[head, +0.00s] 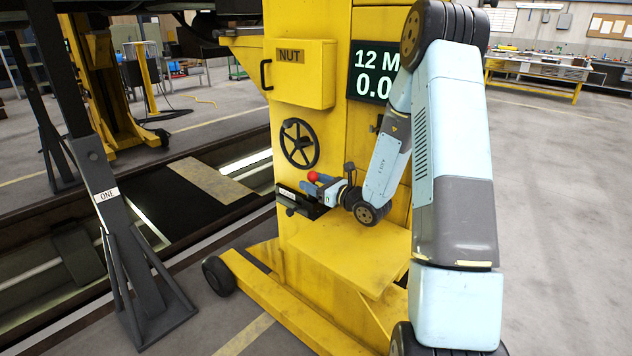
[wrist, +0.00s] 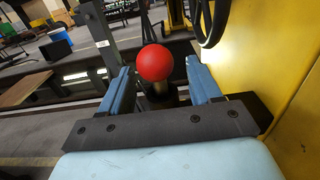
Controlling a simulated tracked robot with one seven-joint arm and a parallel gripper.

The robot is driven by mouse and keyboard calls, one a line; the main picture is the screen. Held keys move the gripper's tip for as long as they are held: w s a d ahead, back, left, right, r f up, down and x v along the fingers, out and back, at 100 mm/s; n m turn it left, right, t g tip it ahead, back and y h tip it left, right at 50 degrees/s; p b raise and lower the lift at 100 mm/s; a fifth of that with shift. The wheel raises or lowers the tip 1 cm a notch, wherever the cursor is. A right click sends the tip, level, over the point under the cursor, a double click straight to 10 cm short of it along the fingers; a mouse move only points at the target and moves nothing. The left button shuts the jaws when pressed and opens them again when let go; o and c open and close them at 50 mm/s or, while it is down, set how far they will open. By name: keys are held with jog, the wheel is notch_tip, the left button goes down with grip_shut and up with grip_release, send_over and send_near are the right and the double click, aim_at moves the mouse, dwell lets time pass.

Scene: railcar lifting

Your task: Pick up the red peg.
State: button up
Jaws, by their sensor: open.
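The red peg shows in the wrist view as a round red knob (wrist: 155,63) on a short metal shank, standing between my two blue fingers. In the head view its red knob (head: 313,176) shows just above my gripper, in front of the yellow column. My gripper (wrist: 159,72) is open, with one finger on each side of the peg and a visible gap on both sides. In the head view my gripper (head: 313,188) points left, close to a dark bracket (head: 299,203) on the column. The lower end of the peg is hidden.
The yellow column (head: 345,215) carries a handwheel (head: 299,143), a box marked NUT (head: 304,75) and a display (head: 372,72). A yellow ledge (head: 355,258) lies below my gripper. A grey stand (head: 125,225) marked ONE and a rail pit are to the left.

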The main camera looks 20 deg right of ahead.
jog(key=shift+w+a, duration=0.25)
jog(key=shift+w, duration=0.15)
jog(key=shift+c, duration=0.3)
jog(key=c, duration=1)
